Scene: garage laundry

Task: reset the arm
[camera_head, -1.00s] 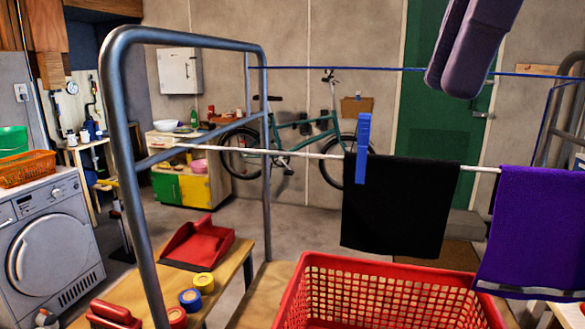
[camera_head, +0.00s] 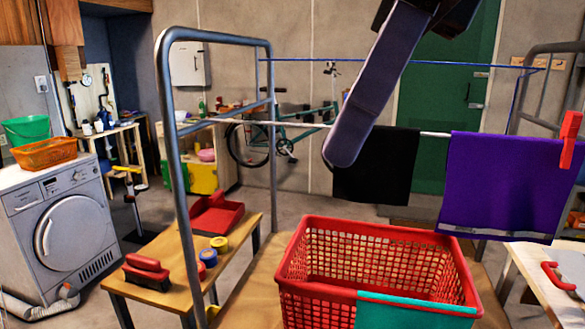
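My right gripper (camera_head: 345,148) reaches down from the top middle of the head view. One long grey-purple finger shows nearly edge-on; the other is hidden or overlaps it, so the opening cannot be judged. Its tip appears in front of the left edge of a black cloth (camera_head: 380,172) on the drying line; I cannot tell the distance between them. No held object shows. My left gripper is out of view.
A purple cloth (camera_head: 505,185) with a red clothespin (camera_head: 570,140) hangs at right. A red basket (camera_head: 300,266) stands below, a teal cloth (camera_head: 415,311) over its front. A metal rack frame (camera_head: 177,130), wooden bench (camera_head: 160,294) and washing machine (camera_head: 65,225) are left.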

